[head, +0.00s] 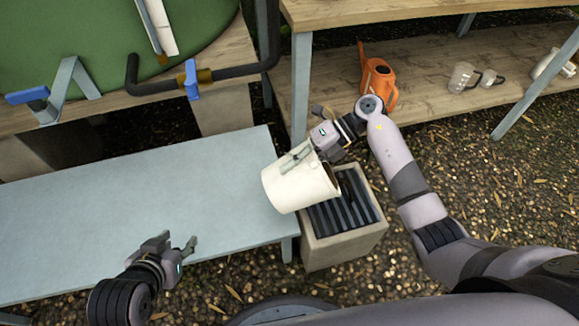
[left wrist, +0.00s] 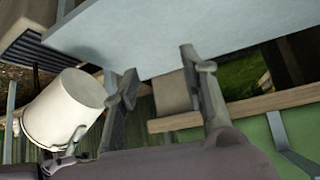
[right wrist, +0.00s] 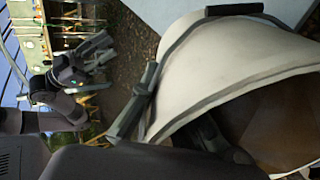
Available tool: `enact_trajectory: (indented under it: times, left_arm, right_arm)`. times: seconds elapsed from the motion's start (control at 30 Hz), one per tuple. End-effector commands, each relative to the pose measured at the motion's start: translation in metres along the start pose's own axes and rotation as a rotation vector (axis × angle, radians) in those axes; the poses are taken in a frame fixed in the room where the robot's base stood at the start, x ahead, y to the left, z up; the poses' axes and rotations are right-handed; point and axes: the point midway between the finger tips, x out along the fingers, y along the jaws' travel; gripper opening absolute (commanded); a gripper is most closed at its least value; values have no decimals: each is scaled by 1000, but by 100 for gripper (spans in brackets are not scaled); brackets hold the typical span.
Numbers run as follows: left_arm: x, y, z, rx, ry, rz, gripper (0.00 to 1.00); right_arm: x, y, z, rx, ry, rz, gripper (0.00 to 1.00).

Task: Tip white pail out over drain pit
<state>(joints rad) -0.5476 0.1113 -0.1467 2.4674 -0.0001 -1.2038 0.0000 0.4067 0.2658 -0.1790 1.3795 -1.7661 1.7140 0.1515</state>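The pit is a pale box with dark slats. My right gripper (head: 298,160) is shut on the pail's rim. In the right wrist view, one finger lies outside the pail's wall (right wrist: 215,65) and the other reaches inside the mouth. No liquid shows coming out. My left gripper (head: 172,246) is open and empty above the table's front edge. The left wrist view also shows the pail (left wrist: 62,108).
The grey-blue table (head: 130,200) is bare. An orange watering can (head: 377,80) and glass jugs (head: 462,77) stand on the low wooden shelf (head: 430,95) behind. A dark pipe with a blue valve handle (head: 191,79) crosses at the back left.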

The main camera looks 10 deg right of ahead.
Motion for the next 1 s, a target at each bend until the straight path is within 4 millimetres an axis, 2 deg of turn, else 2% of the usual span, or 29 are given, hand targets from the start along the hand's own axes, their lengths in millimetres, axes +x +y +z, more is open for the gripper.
enact_trajectory:
  times: [1.0]
  left_arm:
    - [4, 2, -32, 12, 146, 4, 40]
  right_arm:
    - [-19, 7, -1, -14, -5, 119, 0]
